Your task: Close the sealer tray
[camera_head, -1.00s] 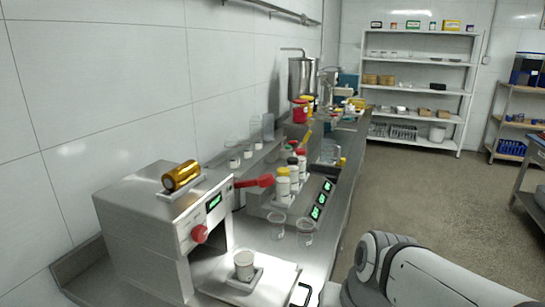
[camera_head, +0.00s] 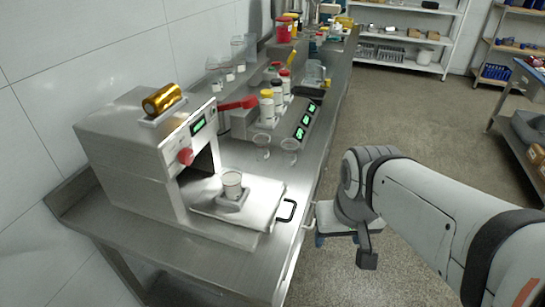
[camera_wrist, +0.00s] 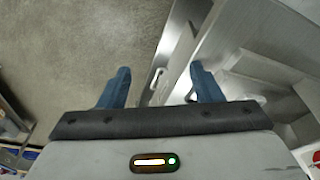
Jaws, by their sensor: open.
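The sealer (camera_head: 130,150) is a steel box with a red knob and green display at the left of the bench. Its flat tray (camera_head: 262,200) is pulled out at the front. A white cup (camera_head: 232,179) stands in a small holder on the tray. A dark handle (camera_head: 287,211) sticks out from the tray's right side. My gripper (camera_head: 321,238) is right of the handle, beyond the bench edge and apart from the tray. In the wrist view its blue fingers (camera_wrist: 162,80) are spread wide with nothing held between them.
A pale handle (camera_head: 309,215) shows by the bench's front edge, close to my gripper. Clear cups (camera_head: 289,147) and several bottles (camera_head: 267,105) stand behind the tray. A gold roll (camera_head: 162,98) lies on the sealer. The floor (camera_head: 420,125) right of the bench is open.

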